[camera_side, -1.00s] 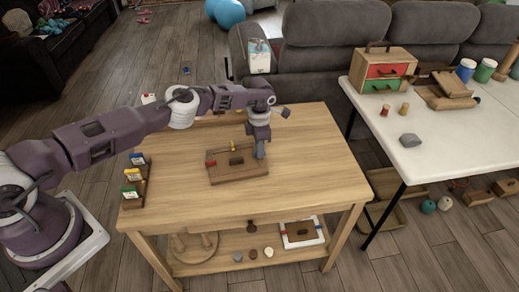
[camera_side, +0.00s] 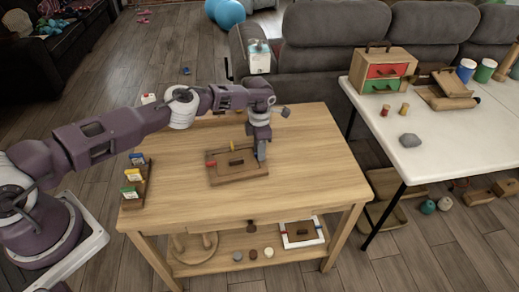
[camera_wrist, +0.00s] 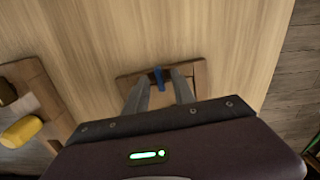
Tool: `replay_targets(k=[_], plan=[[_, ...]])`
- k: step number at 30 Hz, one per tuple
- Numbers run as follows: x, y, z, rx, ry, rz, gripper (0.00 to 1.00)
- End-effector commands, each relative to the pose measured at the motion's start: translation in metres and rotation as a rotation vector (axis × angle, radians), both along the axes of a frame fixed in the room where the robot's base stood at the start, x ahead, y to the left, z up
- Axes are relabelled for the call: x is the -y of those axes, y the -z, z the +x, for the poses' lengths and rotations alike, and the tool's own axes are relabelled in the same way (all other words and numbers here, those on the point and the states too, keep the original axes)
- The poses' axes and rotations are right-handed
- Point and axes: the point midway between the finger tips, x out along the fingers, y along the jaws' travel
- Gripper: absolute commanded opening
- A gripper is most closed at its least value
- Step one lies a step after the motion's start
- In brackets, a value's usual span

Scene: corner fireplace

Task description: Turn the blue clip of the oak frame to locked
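The oak frame (camera_side: 237,176) lies flat on the wooden table. A red clip (camera_side: 211,164) shows at its left side and a yellow piece (camera_side: 232,149) at its far side. My gripper (camera_side: 261,157) is pointing down at the frame's right end. In the wrist view the blue clip (camera_wrist: 159,79) stands across the bar of the frame (camera_wrist: 197,75). It is between the two fingers of my gripper (camera_wrist: 160,90), which are apart with a gap on both sides of it. In the side view the blue clip is hidden behind my gripper. The lower part of the frame is hidden in the wrist view.
A card rack (camera_side: 131,202) with coloured cards stands at the table's left edge. A white table (camera_side: 440,170) stands at the right. The front and right of the wooden table are clear.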

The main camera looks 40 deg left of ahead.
Motion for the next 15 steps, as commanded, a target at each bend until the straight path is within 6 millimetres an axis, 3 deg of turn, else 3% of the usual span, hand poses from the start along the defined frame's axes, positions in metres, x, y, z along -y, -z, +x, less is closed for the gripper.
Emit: replay_targets(k=[4, 11, 15], plan=[[0.000, -0.015, 0.002, 0.004, 0.002, 0.000, 0.31], [-0.001, -0.059, 0.001, 0.003, 0.000, 0.001, 0.31], [0.000, -0.071, 0.000, 0.001, 0.000, 0.000, 0.31]])
